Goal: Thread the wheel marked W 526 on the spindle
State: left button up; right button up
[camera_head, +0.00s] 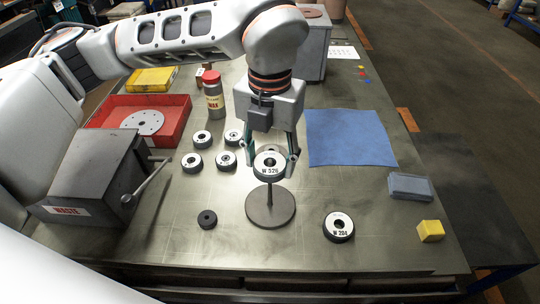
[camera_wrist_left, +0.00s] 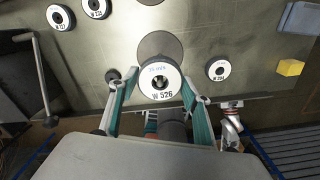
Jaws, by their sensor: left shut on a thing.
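The wheel marked W 526 (camera_head: 270,172) is a dark ring with a white face. My left gripper (camera_head: 270,158) is shut on its sides, and its label faces the camera. The wheel also shows between the fingers in the left wrist view (camera_wrist_left: 160,94). The spindle (camera_head: 270,192) is a thin upright post on a round dark base (camera_head: 281,213). The wheel is at the top of the post, clear above the base. The post's tip is hidden, and I cannot tell whether it is inside the hole.
Several other wheels (camera_head: 193,170) lie behind to the left. The waste box (camera_head: 90,165) with a lever, a blue cloth (camera_head: 348,137) and a yellow block (camera_head: 431,231) surround.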

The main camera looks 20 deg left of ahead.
pick_arm(q)
jog(key=shift+f+b, duration=0.8)
jog(key=shift+f, duration=0.4)
jog(key=b, duration=0.3)
send_over(270, 204)
jog(key=f, duration=0.4)
jog(key=shift+w+a+f, duration=0.1)
jog(key=shift+w+f, duration=0.05)
jog(key=shift+w, duration=0.05)
jog(key=shift+f+b, duration=0.5)
jog(key=shift+f, duration=0.5)
jog(key=shift+f+b, duration=0.3)
jog(key=shift+f, duration=0.75)
jog(key=o, duration=1.3)
jog(key=shift+r, duration=0.1)
pick_arm(e)
notch_tip(270, 204, down, 7)
jog(key=d, duration=0.1)
jog(key=shift+s, duration=0.1)
